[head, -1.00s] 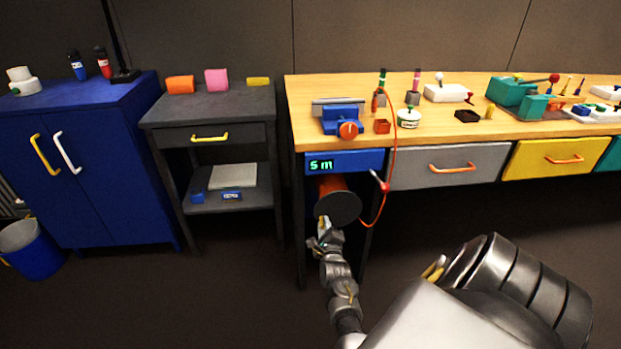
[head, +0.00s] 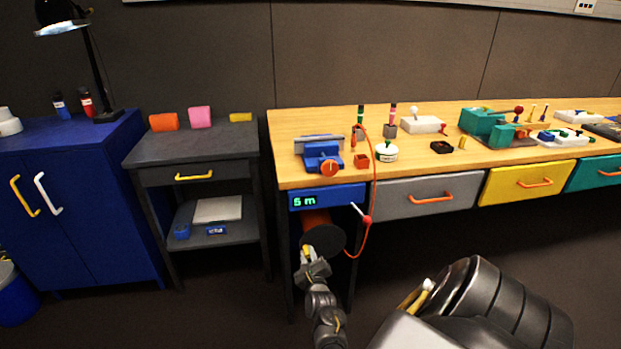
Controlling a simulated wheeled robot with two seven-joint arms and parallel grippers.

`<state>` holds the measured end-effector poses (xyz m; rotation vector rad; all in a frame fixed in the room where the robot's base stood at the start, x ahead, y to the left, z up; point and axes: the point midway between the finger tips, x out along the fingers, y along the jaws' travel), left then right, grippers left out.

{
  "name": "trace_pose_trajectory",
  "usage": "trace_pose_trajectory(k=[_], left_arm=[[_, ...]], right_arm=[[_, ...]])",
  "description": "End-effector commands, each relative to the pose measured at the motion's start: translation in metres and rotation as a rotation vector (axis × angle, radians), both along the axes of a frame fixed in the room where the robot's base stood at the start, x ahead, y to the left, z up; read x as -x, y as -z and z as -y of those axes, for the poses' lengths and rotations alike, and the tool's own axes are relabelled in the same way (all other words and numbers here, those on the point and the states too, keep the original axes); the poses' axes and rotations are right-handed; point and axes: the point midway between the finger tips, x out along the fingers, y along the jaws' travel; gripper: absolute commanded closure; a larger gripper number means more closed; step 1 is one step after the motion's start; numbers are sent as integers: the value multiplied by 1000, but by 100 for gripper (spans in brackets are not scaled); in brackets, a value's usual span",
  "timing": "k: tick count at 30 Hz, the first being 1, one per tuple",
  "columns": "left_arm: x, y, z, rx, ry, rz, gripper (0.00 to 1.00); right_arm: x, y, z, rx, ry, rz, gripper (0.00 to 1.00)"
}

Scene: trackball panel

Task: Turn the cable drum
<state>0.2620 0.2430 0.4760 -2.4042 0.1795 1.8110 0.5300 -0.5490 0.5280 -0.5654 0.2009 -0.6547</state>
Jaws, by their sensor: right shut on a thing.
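The cable drum (head: 324,240) sits under the left end of the workbench, below a blue panel (head: 328,197) whose display reads 5 m in green. The drum shows a dark round end face with an orange body (head: 315,218) behind it. My right gripper (head: 307,257) is at the lower left edge of that face, shut on a small pale yellow part, seemingly the drum's handle. The jaws are small here and partly hide what they hold. An orange cable (head: 371,205) loops from the bench top down beside the drum. My left gripper is not in view.
A lever with a red knob (head: 367,219) sticks out right of the panel, close to the cable. A grey drawer (head: 425,201) is further right. A dark side table (head: 196,146) and blue cabinet (head: 62,200) stand left. A blue vise (head: 321,155) is on the bench.

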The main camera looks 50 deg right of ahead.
Motion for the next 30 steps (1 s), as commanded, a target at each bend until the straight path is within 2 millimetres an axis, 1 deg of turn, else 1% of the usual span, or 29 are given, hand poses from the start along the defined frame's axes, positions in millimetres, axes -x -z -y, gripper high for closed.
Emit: trace_pose_trajectory(k=[1, 9, 10, 14, 15, 24, 30], left_arm=[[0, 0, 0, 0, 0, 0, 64], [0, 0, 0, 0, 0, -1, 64], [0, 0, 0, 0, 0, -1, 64], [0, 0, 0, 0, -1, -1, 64], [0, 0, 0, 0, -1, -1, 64], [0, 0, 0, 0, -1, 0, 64], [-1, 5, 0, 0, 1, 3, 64]], right_arm=[[1, -2, 3, 4, 6, 2, 100], [1, -3, 3, 6, 6, 2, 100], [1, -3, 3, 6, 6, 3, 78], [0, -2, 3, 5, 5, 3, 61], [0, -2, 2, 5, 4, 3, 59], [-1, -1, 0, 3, 1, 2, 59], [5, 4, 6, 33, 10, -24, 59]])
